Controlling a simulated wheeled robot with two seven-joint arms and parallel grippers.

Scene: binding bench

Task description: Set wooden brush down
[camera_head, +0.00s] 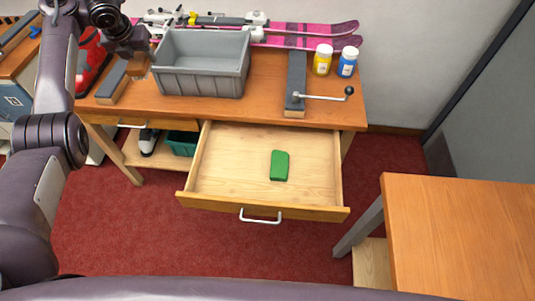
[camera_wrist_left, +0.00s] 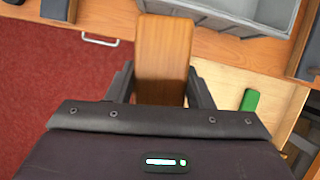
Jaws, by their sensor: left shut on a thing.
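The wooden brush (camera_wrist_left: 163,55) is a brown wooden block between the two fingers of my left gripper (camera_wrist_left: 160,88) in the left wrist view. The gripper is shut on it. In the head view my left gripper (camera_head: 137,52) is over the left part of the bench, just left of the grey bin, and the brush (camera_head: 138,66) shows small and partly hidden below it. I cannot tell whether the brush touches the bench top. Its underside is hidden. My right gripper is not in view.
A grey bin (camera_head: 203,83) stands on the bench (camera_head: 268,95), with a grey-and-wood block (camera_head: 113,83) to its left. A crank clamp (camera_head: 296,84), yellow bottle (camera_head: 322,60), blue bottle (camera_head: 347,62) and pink skis (camera_head: 300,36) are right and behind. The open drawer (camera_head: 230,180) holds a green block (camera_head: 280,165).

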